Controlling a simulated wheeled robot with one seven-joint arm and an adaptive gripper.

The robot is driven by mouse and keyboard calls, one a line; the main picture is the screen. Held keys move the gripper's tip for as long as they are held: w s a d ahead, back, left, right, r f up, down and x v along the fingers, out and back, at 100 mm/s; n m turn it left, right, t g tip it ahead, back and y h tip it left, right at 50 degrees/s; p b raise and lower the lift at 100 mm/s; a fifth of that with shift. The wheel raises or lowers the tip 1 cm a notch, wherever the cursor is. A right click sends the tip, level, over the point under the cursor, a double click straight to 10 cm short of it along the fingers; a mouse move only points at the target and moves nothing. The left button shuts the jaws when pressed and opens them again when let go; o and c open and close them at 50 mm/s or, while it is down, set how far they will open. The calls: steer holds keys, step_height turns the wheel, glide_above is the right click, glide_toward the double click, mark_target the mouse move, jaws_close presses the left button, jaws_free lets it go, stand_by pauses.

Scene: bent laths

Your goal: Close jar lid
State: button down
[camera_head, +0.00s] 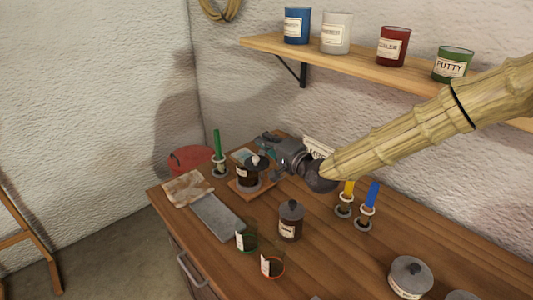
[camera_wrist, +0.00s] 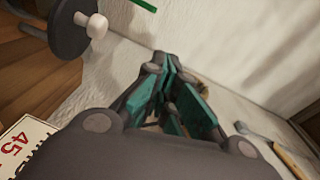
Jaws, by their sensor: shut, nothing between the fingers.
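A dark jar (camera_head: 249,179) with a pale label stands on a small wooden board (camera_head: 238,186) at the back left of the workbench. Its dark lid with a light knob (camera_head: 255,161) is over the jar; I cannot tell how flat it sits. In the wrist view a dark round lid (camera_wrist: 65,38) with a pale knob is at the upper left, apart from the fingers. My gripper (camera_head: 264,146) is close behind and above the jar in the head view, partly overlapping it. Its teal fingers (camera_wrist: 172,92) are shut and empty.
A second lidded dark jar (camera_head: 290,223), two open jars (camera_head: 246,239) (camera_head: 271,266) and a grey lidded pot (camera_head: 410,278) stand nearer. Upright green (camera_head: 218,149), yellow (camera_head: 348,191) and blue (camera_head: 371,197) handled tools flank my arm. A shelf (camera_head: 330,57) holds several tins above.

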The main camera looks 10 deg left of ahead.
mark_target(257, 159)
steer(key=s+d+f+m+t+h+p, duration=0.3)
steer(key=s+d+f+m+h+p, duration=0.15)
steer(key=s+d, duration=0.5)
steer(key=s+a+f+p+x, duration=0.1)
steer(key=p+x, duration=0.5)
steer(key=x, duration=0.7)
steer(key=shift+n+p, duration=0.3)
steer(key=shift+n, duration=0.05)
steer(key=shift+a+f, duration=0.1)
steer(key=shift+f, duration=0.05)
